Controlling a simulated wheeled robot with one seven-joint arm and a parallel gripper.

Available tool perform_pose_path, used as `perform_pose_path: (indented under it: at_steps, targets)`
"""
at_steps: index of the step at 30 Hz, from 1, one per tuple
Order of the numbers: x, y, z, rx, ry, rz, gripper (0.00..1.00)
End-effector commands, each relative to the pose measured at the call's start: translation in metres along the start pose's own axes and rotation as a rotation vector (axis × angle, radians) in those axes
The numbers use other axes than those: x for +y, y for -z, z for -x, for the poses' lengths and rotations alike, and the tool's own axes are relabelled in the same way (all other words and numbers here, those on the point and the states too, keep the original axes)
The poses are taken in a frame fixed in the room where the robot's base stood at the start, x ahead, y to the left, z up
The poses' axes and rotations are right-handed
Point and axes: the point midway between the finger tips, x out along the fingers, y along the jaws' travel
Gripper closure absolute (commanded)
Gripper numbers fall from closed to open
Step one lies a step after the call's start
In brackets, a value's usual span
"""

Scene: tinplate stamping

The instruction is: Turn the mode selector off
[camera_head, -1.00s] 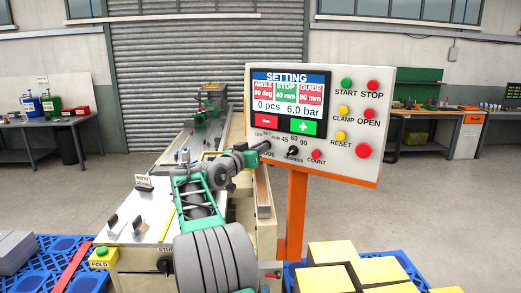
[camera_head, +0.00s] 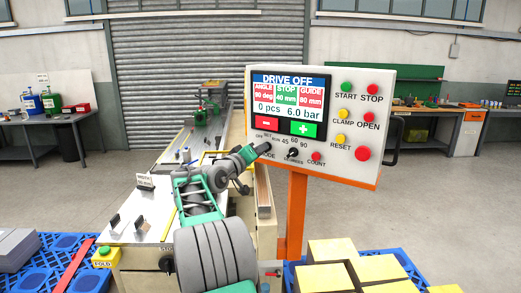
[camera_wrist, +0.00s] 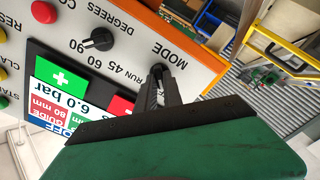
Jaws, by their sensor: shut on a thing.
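The control panel (camera_head: 345,80) stands on an orange post, and its screen (camera_head: 291,96) now reads DRIVE OFF. The mode selector (camera_wrist: 157,70) is the knob by the word MODE, at the panel's lower left; my gripper covers most of it. My gripper (camera_head: 262,149) is at the selector from the front left, and in the wrist view its fingers (camera_wrist: 158,86) are shut around the knob. The knob's exact pointing direction is hidden by the fingers.
The degrees knob (camera_head: 293,153) is just right of the mode selector, with the red COUNT button (camera_head: 316,157) beyond it. The folding machine (camera_head: 140,215) lies below and left. Yellow-topped boxes (camera_head: 333,249) are at the lower right.

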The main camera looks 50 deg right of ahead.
Motion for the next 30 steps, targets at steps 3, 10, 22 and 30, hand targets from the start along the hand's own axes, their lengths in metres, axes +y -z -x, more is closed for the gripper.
perform_pose_path:
  at_steps: [3, 10, 22, 30]
  targets:
    - [-0.0008, 0.0000, 0.0002, 0.001, 0.001, 0.011, 1.00]
    - [-0.0009, 0.0000, 0.0002, 0.001, 0.001, 0.012, 1.00]
    - [-0.0003, -0.0001, 0.0000, 0.000, 0.001, 0.010, 0.67]
    - [-0.0009, -0.0001, 0.0051, 0.002, 0.000, 0.009, 0.67]
